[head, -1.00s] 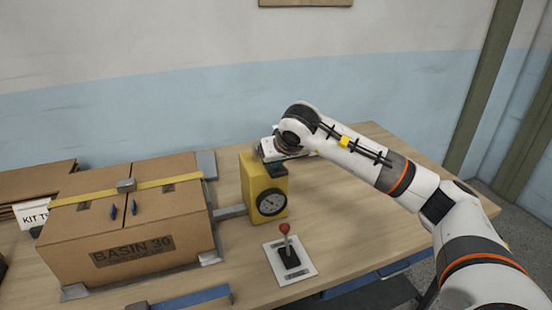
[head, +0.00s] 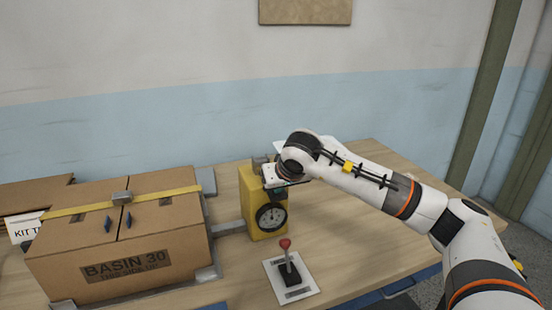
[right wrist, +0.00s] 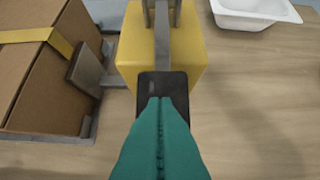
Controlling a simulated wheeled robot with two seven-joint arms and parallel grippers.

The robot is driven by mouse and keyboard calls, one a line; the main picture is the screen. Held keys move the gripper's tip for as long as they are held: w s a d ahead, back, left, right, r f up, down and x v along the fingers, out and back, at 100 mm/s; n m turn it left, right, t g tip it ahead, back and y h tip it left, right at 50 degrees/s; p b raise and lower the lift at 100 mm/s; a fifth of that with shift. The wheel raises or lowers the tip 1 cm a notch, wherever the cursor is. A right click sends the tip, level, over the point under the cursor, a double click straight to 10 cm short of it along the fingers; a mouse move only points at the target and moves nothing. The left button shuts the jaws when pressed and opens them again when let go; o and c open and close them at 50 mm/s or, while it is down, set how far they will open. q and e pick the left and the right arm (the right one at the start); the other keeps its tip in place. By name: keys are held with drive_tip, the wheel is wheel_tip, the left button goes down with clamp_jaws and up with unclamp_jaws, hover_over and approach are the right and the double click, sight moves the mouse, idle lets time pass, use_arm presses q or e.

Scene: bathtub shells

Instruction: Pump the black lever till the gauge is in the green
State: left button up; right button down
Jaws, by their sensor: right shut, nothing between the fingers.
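The yellow pump box (head: 247,216) stands on the table with a round dark gauge (head: 271,217) on its front; the needle's zone is too small to read. In the right wrist view, the black lever (right wrist: 161,86) is the dark pad on a grey arm (right wrist: 161,45) over the yellow box (right wrist: 193,60). My right gripper (right wrist: 161,100) is shut and empty, its teal fingertips over the black pad; I cannot tell whether they touch. In the head view my right wrist hides most of the lever. My left gripper is not in view.
A strapped cardboard box (head: 120,245) stands left of the pump, joined by a grey bracket (head: 229,228). A red-knobbed joystick (head: 287,262) on a white plate is in front. A white basin (right wrist: 255,10) lies behind, to the right. The table right of the pump is clear.

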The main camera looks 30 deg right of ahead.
drive_tip(key=shift+s+a+f, duration=0.15)
drive_tip(key=shift+s+f, duration=0.05)
drive_tip(key=shift+f, duration=0.4)
drive_tip(key=v, duration=1.3)
drive_tip(key=shift+s+r, duration=0.25)
drive_tip(key=shift+s, duration=0.1)
idle(1.3)
